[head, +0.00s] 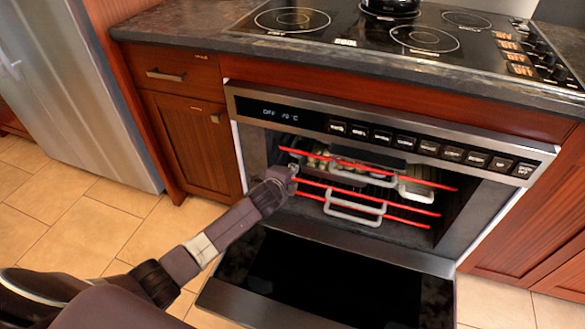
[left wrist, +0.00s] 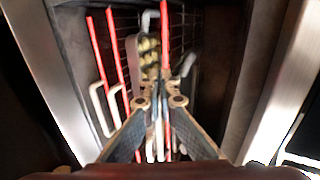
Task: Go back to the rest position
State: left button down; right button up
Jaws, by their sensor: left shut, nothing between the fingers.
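My left gripper (head: 283,178) reaches in from the left to the left part of the open oven's mouth. In the left wrist view its fingers (left wrist: 160,85) are together and hold nothing. The oven (head: 390,150) has its door (head: 330,285) folded down flat in front. Red-edged racks (head: 390,208) and pale handles (head: 355,205) show inside, close to the right of my gripper. A tray with round food pieces (head: 320,160) sits on an upper rack; the pieces also show in the left wrist view (left wrist: 148,50). My right gripper is not in view.
The countertop (head: 200,28) and cooktop (head: 400,35) overhang the oven. A pot (head: 390,6) stands at the back. Wooden cabinets (head: 190,135) and a steel fridge (head: 75,90) stand to the left. Tiled floor (head: 60,220) is free at the left.

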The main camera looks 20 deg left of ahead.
pick_arm(q)
jog(key=shift+s+r, duration=0.1)
jog(key=shift+s, duration=0.15)
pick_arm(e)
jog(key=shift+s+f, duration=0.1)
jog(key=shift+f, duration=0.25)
